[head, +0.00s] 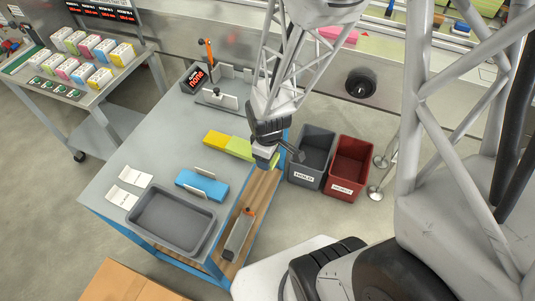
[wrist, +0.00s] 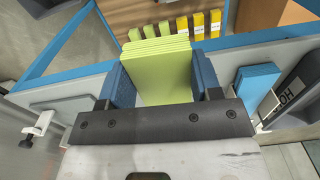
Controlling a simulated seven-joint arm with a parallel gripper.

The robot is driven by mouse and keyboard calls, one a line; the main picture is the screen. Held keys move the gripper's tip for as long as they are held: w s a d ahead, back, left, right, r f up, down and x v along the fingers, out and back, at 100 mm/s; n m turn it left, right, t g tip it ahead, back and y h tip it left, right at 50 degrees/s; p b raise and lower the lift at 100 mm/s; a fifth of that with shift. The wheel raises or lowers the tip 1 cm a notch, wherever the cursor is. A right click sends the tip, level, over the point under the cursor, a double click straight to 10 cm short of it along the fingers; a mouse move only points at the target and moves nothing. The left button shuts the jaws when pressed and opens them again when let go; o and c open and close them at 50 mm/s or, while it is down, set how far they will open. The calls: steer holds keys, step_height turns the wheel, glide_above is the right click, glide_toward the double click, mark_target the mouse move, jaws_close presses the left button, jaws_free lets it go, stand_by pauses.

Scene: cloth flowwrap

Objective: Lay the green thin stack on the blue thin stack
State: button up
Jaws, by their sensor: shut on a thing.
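The green thin stack (head: 238,148) is a flat light-green pile near the table's right edge in the head view. My gripper (head: 265,160) is shut on its right end. In the wrist view the green layers (wrist: 158,60) stand between the two dark blue fingers of my gripper (wrist: 163,85). The blue thin stack (head: 203,186) lies flat on the table, nearer the head camera and left of my gripper, with a pale upright card along its back. My gripper hides part of the green stack, and I cannot tell whether that stack touches the table.
A yellow stack (head: 214,138) is at the green stack's left end. Grey (head: 307,172) and red (head: 345,185) bins stand right of the table. The table's left middle is clear.

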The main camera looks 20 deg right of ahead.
stand_by(0.6)
steer(key=w+d+r+m, duration=0.1)
steer(key=w+r+m, duration=0.1)
steer(key=w+r, duration=0.6)
steer(key=w+d+r+m, duration=0.2)
steer(key=w+r, duration=0.7)
steer(key=w, duration=1.4)
steer(key=w+d+r+m, duration=0.1)
steer(key=w+r+m, duration=0.3)
steer(key=w+r, duration=0.4)
steer(key=w, duration=0.7)
steer(key=shift+w+d+r, duration=0.15)
steer(key=shift+d+r, duration=0.05)
steer(key=shift+d, duration=0.2)
steer(key=a, duration=0.7)
